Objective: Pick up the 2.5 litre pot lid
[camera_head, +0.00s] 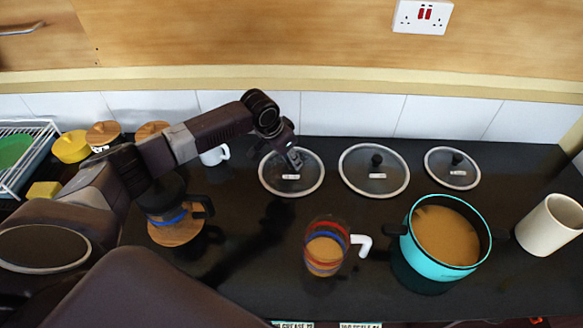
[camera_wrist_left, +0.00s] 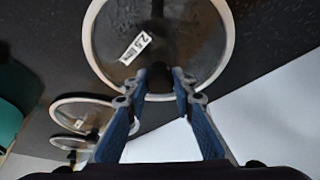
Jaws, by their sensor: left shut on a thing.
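The 2.5 litre pot lid (camera_head: 306,181) is a round glass lid with a pale rim and a white label, the leftmost of three lids on the dark counter. In the left wrist view the lid (camera_wrist_left: 110,38) fills the top, and its label reads 2.5 litre. My left gripper (camera_head: 291,160) is over the lid's middle, its two fingers (camera_wrist_left: 160,82) closed on the dark knob, which they partly hide. The lid appears to lie at counter level; a small gap under it cannot be told. My right gripper is not in view.
Two more lids, middle (camera_head: 374,184) and right (camera_head: 452,178), lie to the right. A teal pot (camera_head: 420,262), a clear mug with coloured bands (camera_head: 325,250), a cream cup (camera_head: 548,225) and a wood-based coffee pot (camera_head: 176,232) stand nearer. The tiled wall (camera_head: 350,115) is close behind.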

